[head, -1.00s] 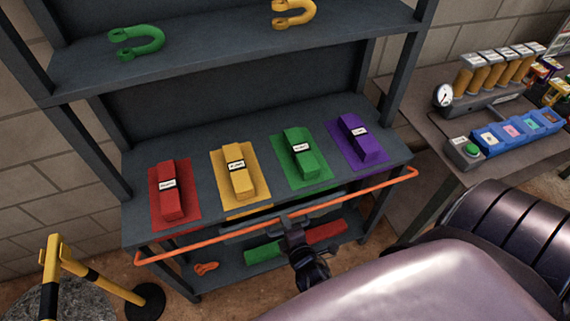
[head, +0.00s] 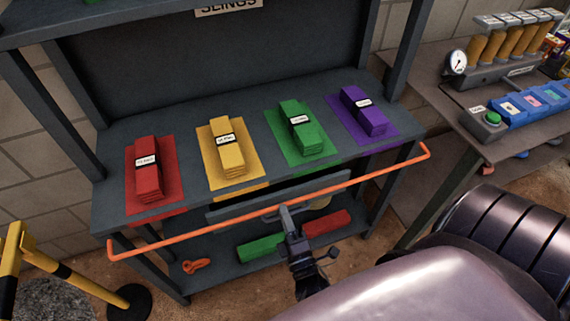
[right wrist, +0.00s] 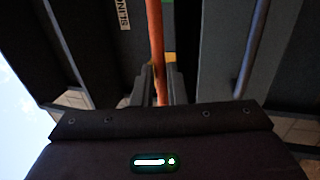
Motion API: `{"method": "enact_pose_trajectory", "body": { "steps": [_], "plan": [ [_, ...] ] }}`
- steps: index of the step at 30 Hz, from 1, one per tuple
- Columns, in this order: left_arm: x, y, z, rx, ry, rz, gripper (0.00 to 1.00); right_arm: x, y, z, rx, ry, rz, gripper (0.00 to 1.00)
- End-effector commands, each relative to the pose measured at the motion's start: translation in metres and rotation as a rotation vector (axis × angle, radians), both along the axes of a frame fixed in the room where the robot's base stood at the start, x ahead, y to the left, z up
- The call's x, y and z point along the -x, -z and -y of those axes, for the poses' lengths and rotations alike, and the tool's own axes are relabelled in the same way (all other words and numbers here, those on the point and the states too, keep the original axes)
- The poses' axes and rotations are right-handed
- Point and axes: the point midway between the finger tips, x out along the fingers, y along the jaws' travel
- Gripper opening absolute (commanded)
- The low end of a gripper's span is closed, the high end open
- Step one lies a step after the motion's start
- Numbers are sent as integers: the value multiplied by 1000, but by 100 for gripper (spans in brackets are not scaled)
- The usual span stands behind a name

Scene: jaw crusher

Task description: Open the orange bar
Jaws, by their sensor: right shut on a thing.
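The orange bar (head: 350,183) runs across the front of the grey shelf rack (head: 180,208), just below the edge of the middle shelf. Its bent ends show at the left and right of the rack. My right gripper (head: 286,212) is at about the middle of the bar. In the right wrist view the bar (right wrist: 156,45) passes down between the two fingers of my right gripper (right wrist: 160,88), which is shut on it. My left gripper is not in view.
Red (head: 149,180), yellow (head: 228,155), green (head: 300,135) and purple (head: 365,115) sling stacks lie on matching mats. Below are folded green (head: 259,247) and red (head: 326,222) pieces and an orange shackle (head: 196,265). A barrier post (head: 12,255) stands left, a bench (head: 510,140) right.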

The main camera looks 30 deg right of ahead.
Motion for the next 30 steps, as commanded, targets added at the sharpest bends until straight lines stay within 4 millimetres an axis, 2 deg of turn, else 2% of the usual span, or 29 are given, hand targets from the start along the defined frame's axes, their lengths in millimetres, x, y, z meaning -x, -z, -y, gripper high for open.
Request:
{"method": "enact_pose_trajectory", "body": {
  "steps": [13, 14, 19, 26, 30],
  "plan": [
    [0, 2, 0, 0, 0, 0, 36, -2, -3, 1, 3, 2, 18, 0],
    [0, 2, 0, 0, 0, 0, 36, -2, -3, 1, 3, 2, 18, 14],
    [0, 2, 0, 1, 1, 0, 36, -2, -2, 1, 3, 1, 16, 34],
    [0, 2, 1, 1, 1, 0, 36, -1, -1, 0, 3, 1, 13, 34],
    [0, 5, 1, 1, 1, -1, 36, 7, 4, -2, 2, 1, 10, 34]
  ]
}}
